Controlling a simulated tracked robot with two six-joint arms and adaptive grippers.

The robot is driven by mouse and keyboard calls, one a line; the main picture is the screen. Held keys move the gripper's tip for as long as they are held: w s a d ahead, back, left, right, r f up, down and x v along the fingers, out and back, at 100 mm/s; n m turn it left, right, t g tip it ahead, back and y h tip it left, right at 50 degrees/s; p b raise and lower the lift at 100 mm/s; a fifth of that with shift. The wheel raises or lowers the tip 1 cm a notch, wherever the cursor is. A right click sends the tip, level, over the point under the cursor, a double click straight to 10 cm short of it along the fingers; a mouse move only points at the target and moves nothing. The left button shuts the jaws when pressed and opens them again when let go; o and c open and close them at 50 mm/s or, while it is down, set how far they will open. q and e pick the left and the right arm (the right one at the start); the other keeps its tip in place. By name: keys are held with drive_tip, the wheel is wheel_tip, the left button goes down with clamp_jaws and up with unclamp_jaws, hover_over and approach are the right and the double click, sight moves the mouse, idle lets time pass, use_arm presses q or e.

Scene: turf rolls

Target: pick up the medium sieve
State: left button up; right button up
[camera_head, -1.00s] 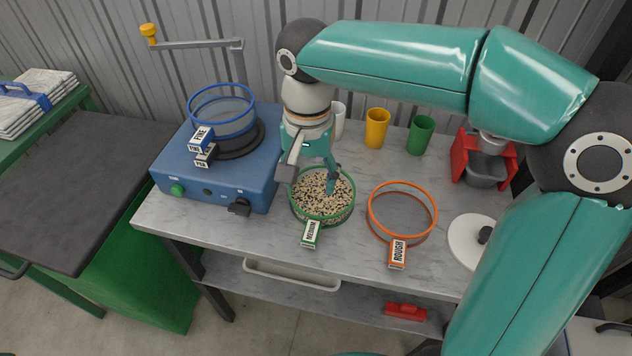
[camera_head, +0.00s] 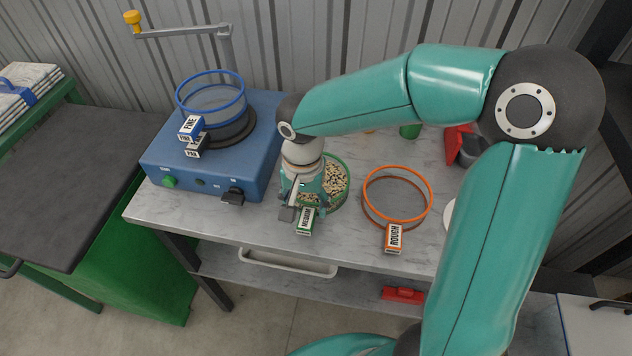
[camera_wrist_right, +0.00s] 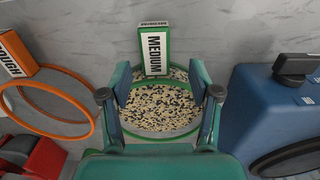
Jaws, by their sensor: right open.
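The medium sieve (camera_head: 339,182) has a green rim, holds pale and dark grains, and stands on the bench. Its label block (camera_head: 305,221), reading MEDIUM, points to the front. My right gripper (camera_head: 300,206) is over the sieve's front left side and hides part of it. In the right wrist view the right gripper (camera_wrist_right: 160,82) is open, its two fingers apart over the grain-filled sieve (camera_wrist_right: 160,108). The label block (camera_wrist_right: 154,48) lies just beyond the fingertips, between their lines. I cannot tell whether the fingers touch the sieve. My left gripper is not in view.
The orange rough sieve (camera_head: 397,221) stands close to the right. The blue machine (camera_head: 254,154) stands to the left, with the blue fine sieve (camera_head: 210,82) on top. A green cup (camera_head: 410,131) and a red holder (camera_head: 455,143) are partly hidden behind my arm.

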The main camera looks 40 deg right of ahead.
sight(308, 213)
drive_tip(key=f, duration=0.4)
drive_tip(key=shift+s+d, duration=0.15)
drive_tip(key=shift+d, duration=0.05)
drive_tip(key=shift+r, duration=0.1)
clamp_jaws()
